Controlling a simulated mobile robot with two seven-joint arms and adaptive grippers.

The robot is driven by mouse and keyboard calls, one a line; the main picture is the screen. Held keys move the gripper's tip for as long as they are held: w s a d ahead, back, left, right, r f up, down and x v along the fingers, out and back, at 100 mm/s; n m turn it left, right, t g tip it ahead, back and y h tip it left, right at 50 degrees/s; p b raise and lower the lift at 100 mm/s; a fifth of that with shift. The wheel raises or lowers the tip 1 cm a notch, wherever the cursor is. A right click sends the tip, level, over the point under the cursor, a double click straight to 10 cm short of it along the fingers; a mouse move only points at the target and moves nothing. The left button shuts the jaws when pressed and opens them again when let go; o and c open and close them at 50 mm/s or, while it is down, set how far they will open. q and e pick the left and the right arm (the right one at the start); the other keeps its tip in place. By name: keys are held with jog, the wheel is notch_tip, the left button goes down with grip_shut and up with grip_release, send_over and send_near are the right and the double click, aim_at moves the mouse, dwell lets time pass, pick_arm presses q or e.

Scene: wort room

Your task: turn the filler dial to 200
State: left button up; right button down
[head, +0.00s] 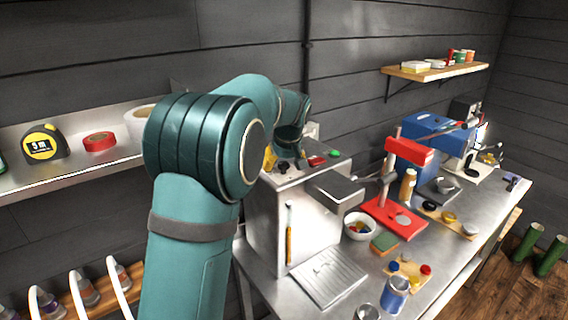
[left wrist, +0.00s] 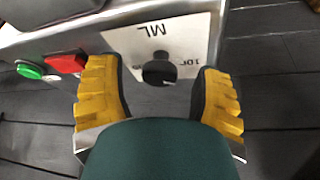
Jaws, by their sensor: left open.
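The filler (head: 265,225) is a grey metal box on the bench in the head view. Its dial (left wrist: 159,71) is a black round knob on a white plate (left wrist: 120,39) marked "ML", seen upside down in the left wrist view. Part of a number shows right of the knob; the other scale numbers are hidden or unreadable. A small light mark shows low on the knob. My left gripper (left wrist: 160,85), with yellow ribbed fingers, is open with one finger on each side of the dial and visible gaps. In the head view this gripper (head: 284,160) is over the filler's top. My right gripper is not in view.
A red button (left wrist: 66,63) and a green button (left wrist: 29,70) sit beside the dial plate. The bench right of the filler holds a white bowl (head: 359,226), a red stand (head: 393,217) and a blue machine (head: 430,135). A shelf (head: 80,175) with tape is at left.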

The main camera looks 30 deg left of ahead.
pick_arm(q)
grip_shut()
jog(key=shift+m, duration=0.4)
jog(key=shift+s+a+m+t+h, duration=0.1)
jog(key=shift+m+t+h, duration=0.3)
jog(key=shift+m, duration=0.5)
jog(key=m+h, duration=0.1)
jog(key=m, duration=0.2)
jog(key=shift+a+m, duration=0.1)
jog(key=shift+m, duration=0.2)
jog(key=m+h, duration=0.2)
jog(key=m, duration=0.3)
jog(key=shift+f, duration=0.15)
jog(key=shift+m+h, duration=0.3)
jog(key=shift+m, duration=0.1)
